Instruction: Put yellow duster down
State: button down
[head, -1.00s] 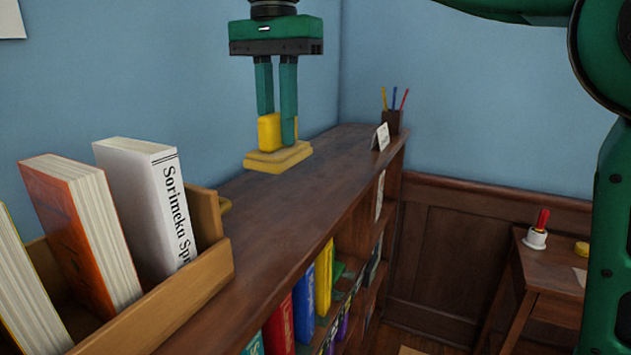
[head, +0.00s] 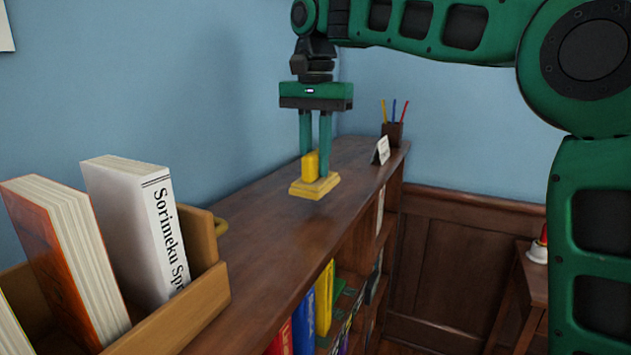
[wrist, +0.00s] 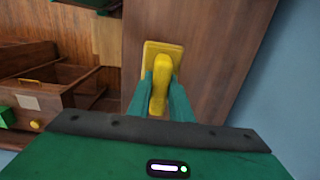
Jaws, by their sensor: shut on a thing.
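The yellow duster (head: 314,187) has a flat base and an upright handle block. It is over the top of the dark wood bookcase (head: 265,250), base facing down. My gripper (head: 316,153) points straight down with its two green fingers shut on the duster's handle. The wrist view shows the duster (wrist: 160,85) between the fingers (wrist: 161,92), with the wood top beneath it. I cannot tell for sure whether the base touches the top or hangs slightly above it.
A wooden book box (head: 205,290) with several books stands at the left on the bookcase top. A pen cup (head: 393,132) and a small white card (head: 381,150) stand at the far end. Colored books fill shelves below.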

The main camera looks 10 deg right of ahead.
aim_at(316, 179)
jog(key=shift+f, duration=2.05)
jog(key=c, duration=1.6)
grip_release()
jog(key=shift+f, duration=0.1)
notch_tip(316, 179, up, 12)
jog(key=shift+r, duration=0.1)
jog(key=shift+d, duration=0.1)
